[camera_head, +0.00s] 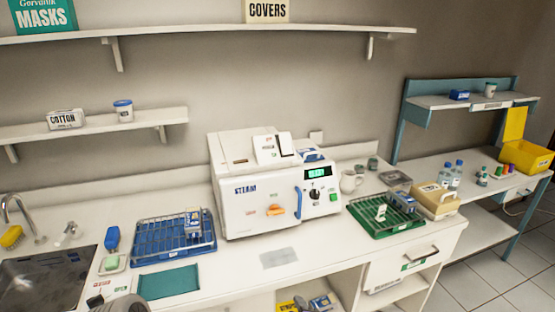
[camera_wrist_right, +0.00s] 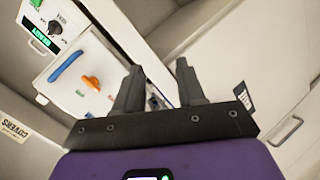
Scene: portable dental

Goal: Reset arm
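My right gripper (camera_wrist_right: 158,68) shows in the right wrist view with its two dark fingers apart and nothing between them. The white steam sterilizer (camera_wrist_right: 60,88) appears tilted beyond it at the upper left, apart from the fingers. In the head view the same sterilizer (camera_head: 240,205) stands closed on the counter, with a blue handle and an orange latch. My right gripper does not show in the head view. A grey rounded part at the bottom left edge of the head view may be my left arm; no left fingers show.
A blue tray with a wire rack (camera_head: 150,245) is left of the sterilizer, and a green tray (camera_head: 372,226) is right of it. A sink (camera_head: 45,280) is at far left. A beige box (camera_head: 436,200) and bottles stand at right. Shelves hang above.

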